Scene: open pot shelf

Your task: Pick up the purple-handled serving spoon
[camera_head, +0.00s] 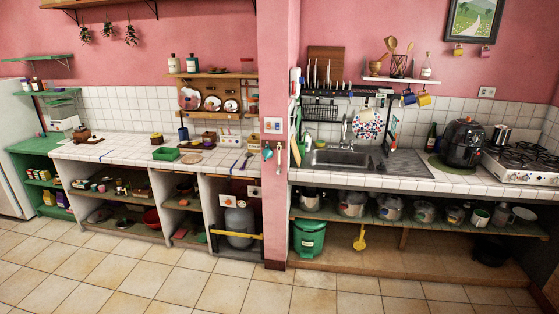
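A thin purple-blue handle-like item (246,162) lies on the white tiled counter (120,147), near its right end beside the pink pillar. It may be the purple-handled serving spoon, but it is too small to tell for sure, and I cannot make out a spoon bowl. Neither of my grippers shows in the head view.
A green tray (166,154) and a round board (191,159) lie left of the handle-like item. The pink pillar (279,120) juts out on its right. Several pots stand on the open shelf (400,225) under the sink (340,158). The tiled floor (180,280) in front is clear.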

